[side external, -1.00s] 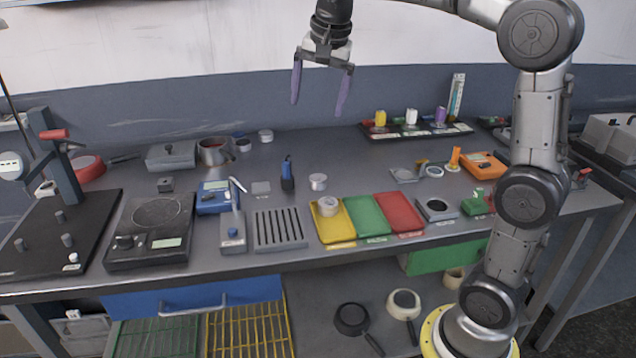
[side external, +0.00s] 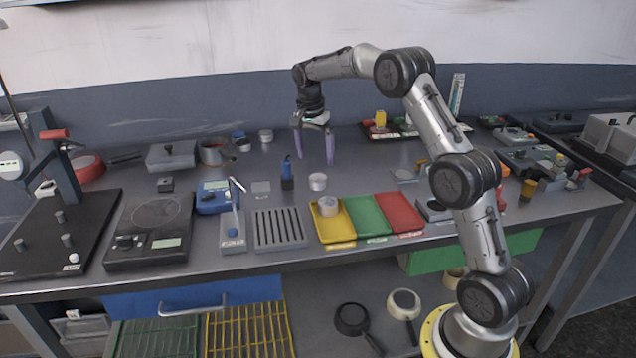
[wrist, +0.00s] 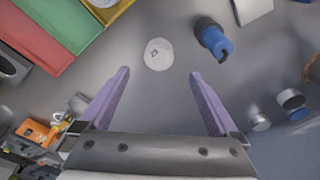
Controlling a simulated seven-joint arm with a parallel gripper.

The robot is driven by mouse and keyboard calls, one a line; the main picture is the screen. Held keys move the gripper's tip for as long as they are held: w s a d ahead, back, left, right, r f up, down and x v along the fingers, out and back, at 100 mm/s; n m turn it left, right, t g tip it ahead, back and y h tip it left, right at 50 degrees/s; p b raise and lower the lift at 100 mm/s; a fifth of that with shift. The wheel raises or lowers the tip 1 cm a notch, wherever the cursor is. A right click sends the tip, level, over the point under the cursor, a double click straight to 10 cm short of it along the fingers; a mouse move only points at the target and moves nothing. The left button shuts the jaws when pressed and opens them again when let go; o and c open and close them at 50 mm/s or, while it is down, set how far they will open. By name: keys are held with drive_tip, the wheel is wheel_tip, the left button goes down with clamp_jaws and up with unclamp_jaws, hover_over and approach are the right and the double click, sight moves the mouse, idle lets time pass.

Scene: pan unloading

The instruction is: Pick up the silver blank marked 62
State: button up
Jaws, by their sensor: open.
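A short silver round blank (side external: 318,182) stands on the grey bench behind the yellow tray. In the wrist view the blank (wrist: 158,54) shows a small dark mark on its pale top, too small to read. My gripper (side external: 316,160) is open and empty above the bench, pointing down. In the wrist view the gripper (wrist: 159,73) has its purple fingers spread, and the blank appears just beyond the tips, between their lines. A second round silver piece (side external: 328,206) lies in the yellow tray (side external: 347,238); its marking cannot be read.
A blue-and-black tool (side external: 287,175) stands close left of the blank and also shows in the wrist view (wrist: 212,40). Green (side external: 366,216) and red (side external: 400,212) trays lie right of the yellow one. A slotted rack (side external: 279,230) is in front. Bare bench surrounds the blank.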

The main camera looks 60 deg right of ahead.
sight(318, 177)
drive_tip(key=shift+d+f, duration=0.2)
drive_tip(key=shift+f, duration=1.7)
drive_tip(key=shift+d+f, duration=0.2)
drive_tip(key=shift+f, duration=1.65)
clamp_jaws()
